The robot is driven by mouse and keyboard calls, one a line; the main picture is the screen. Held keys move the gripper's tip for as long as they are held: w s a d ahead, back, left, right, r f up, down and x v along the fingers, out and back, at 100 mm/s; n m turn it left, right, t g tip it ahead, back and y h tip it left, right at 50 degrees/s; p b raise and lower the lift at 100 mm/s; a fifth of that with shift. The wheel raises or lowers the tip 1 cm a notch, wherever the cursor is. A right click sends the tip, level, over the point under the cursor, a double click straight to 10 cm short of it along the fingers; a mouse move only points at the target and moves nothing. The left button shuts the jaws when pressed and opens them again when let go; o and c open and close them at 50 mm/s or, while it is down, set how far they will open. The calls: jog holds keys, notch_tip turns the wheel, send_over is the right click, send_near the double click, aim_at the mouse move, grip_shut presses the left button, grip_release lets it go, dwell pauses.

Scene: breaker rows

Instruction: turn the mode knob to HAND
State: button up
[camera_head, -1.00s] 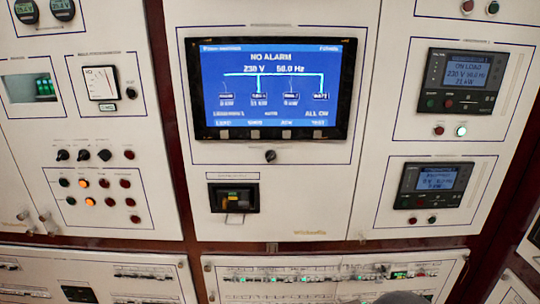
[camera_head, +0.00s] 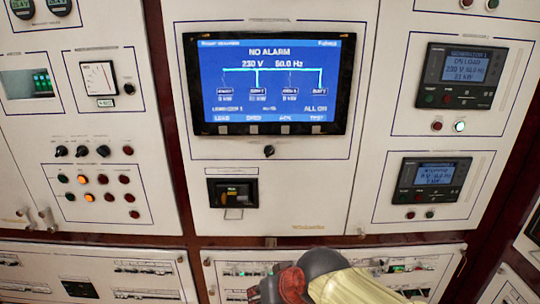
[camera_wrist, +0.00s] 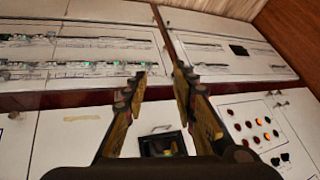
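Several black rotary knobs show, and their labels are too small to read, so I cannot tell which is the mode knob. A row of three black knobs (camera_head: 82,151) sits on the left panel. A single black knob (camera_head: 269,151) sits below the large screen. In the wrist view, knobs (camera_wrist: 280,160) show at the lower right. My gripper (camera_wrist: 160,75) is open and empty, its two fingers apart in front of the panels and touching no knob. In the head view only part of my arm (camera_head: 320,280) shows at the bottom; the fingers are not visible there.
The large screen (camera_head: 268,85) reads NO ALARM. Indicator lamps (camera_head: 108,197) sit below the three knobs. A black socket-like unit (camera_head: 233,192) is under the single knob, and breaker rows (camera_head: 145,267) run along the lower panels. Two small displays (camera_head: 463,75) (camera_head: 428,180) are at right.

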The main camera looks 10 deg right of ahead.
jog(key=w+a+r+m+t, duration=0.1)
jog(key=w+a+r+t, duration=0.15)
jog(key=w, duration=0.65)
jog(key=m+t+h, duration=0.7)
jog(key=m+t, duration=0.2)
send_near(270, 153)
jog(key=w, duration=0.1)
jog(key=b+x, duration=0.1)
jog(key=x, duration=0.6)
jog(key=shift+w+d+b, duration=0.2)
jog(key=shift+w+b, duration=0.1)
jog(key=shift+b, duration=0.1)
jog(key=shift+c, duration=1)
grip_shut()
